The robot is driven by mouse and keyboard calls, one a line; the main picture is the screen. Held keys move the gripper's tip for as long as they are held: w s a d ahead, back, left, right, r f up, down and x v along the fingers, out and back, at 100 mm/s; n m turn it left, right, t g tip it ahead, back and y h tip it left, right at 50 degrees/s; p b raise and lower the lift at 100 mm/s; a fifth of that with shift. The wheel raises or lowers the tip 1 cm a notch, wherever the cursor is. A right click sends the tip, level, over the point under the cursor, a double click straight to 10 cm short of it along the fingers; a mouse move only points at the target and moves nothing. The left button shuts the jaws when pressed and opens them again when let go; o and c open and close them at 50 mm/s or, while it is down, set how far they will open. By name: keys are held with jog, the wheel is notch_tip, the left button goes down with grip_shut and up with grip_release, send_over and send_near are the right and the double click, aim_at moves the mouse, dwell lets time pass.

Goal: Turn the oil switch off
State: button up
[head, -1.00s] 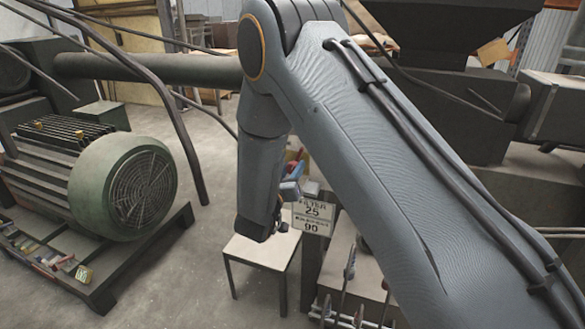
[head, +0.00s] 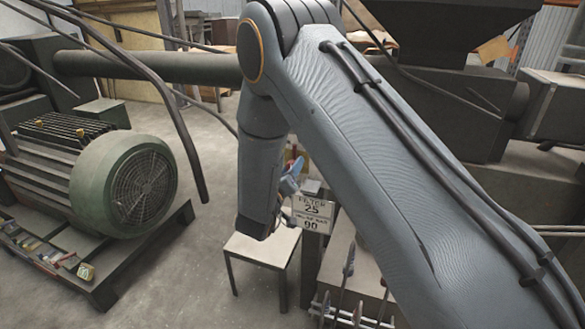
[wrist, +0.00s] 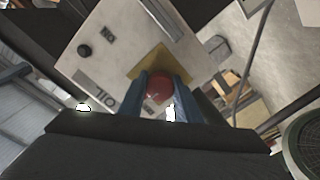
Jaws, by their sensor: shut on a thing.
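In the wrist view a pale control panel (wrist: 100,50) carries a red round knob (wrist: 158,88) on a yellow plate (wrist: 172,62). My gripper (wrist: 160,92) has its two blue fingers on either side of the red knob, shut on it. A small black knob (wrist: 84,50) is farther up and left. I cannot tell which control the letters belong to. In the head view my gripper (head: 292,182) shows only partly behind my arm, and the panel face is hidden.
A green motor (head: 125,185) stands on a low base at left. Upright levers (head: 350,270) stand at lower centre. A dark cable (head: 170,90) hangs left of my arm.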

jog(key=shift+a, duration=0.1)
jog(key=o, duration=1.1)
jog(key=shift+c, duration=0.2)
jog(key=b+v, duration=0.2)
jog(key=v, duration=0.5)
jog(key=shift+s+a, duration=0.15)
jog(key=shift+s, duration=0.2)
jog(key=shift+r, duration=0.1)
